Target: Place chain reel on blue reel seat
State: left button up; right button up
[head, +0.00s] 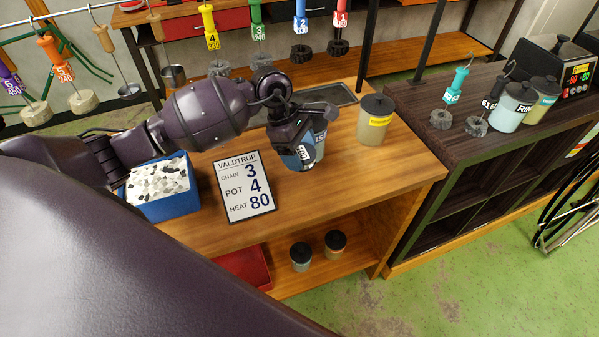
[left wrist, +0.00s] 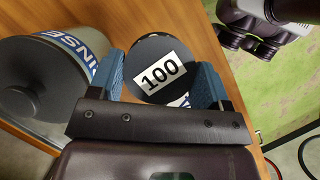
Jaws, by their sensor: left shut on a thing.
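My left gripper (left wrist: 165,85) is shut on a dark round thing with a white "100" label (left wrist: 160,75), between blue finger pads. A grey-lidded jar (left wrist: 40,85) with lettering ending "NSE" stands to the left in the left wrist view. I cannot make out a blue reel seat. My right gripper is not clearly seen.
A blue tray (head: 165,208) of white chips and a sign (head: 244,187) reading chain 3, pot 4, heat 80 are on the bench. A black-lidded jar (head: 376,120) stands right of the gripper. Several jars and a heater display are on the dark cabinet (head: 420,100).

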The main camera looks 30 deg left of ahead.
aim_at(305, 187)
pick_arm(q)
jog(key=shift+f+p, duration=0.55)
jog(key=shift+f, duration=4.1)
jog(key=shift+f, duration=0.15)
jog(key=o, duration=1.2)
